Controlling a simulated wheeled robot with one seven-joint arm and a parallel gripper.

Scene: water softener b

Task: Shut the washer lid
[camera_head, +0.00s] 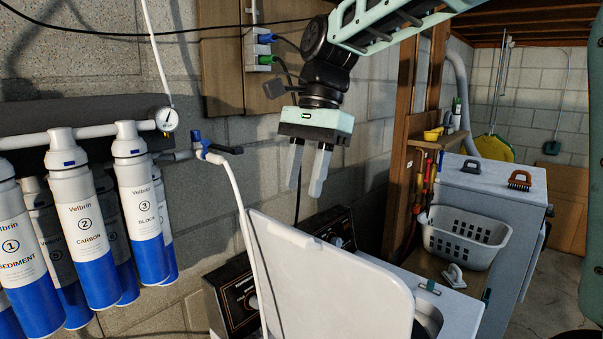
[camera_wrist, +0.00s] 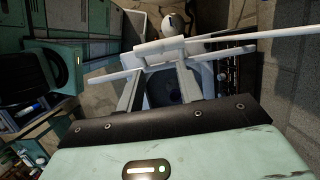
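The washer lid (camera_head: 335,285) is a white, rounded panel standing raised in the head view. The washer (camera_head: 455,306) has a white top to the right of the lid, with part of its opening showing beside the lid. The lid hides most of the opening. My gripper (camera_head: 305,190) hangs above and behind the lid's top edge, fingers pointing down and apart, with nothing between them. In the wrist view my gripper (camera_wrist: 160,70) also shows two separated fingers. Pale bars cross that view beyond them; I cannot tell which are the lid's edge.
Dark control panels (camera_head: 240,300) stand behind the lid. White and blue filter canisters (camera_head: 90,240) and a pipe gauge (camera_head: 167,119) are at left. A laundry basket (camera_head: 463,238) sits at right, by a white cabinet (camera_head: 490,185). A blue-handled valve (camera_head: 200,142) sits left of my gripper.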

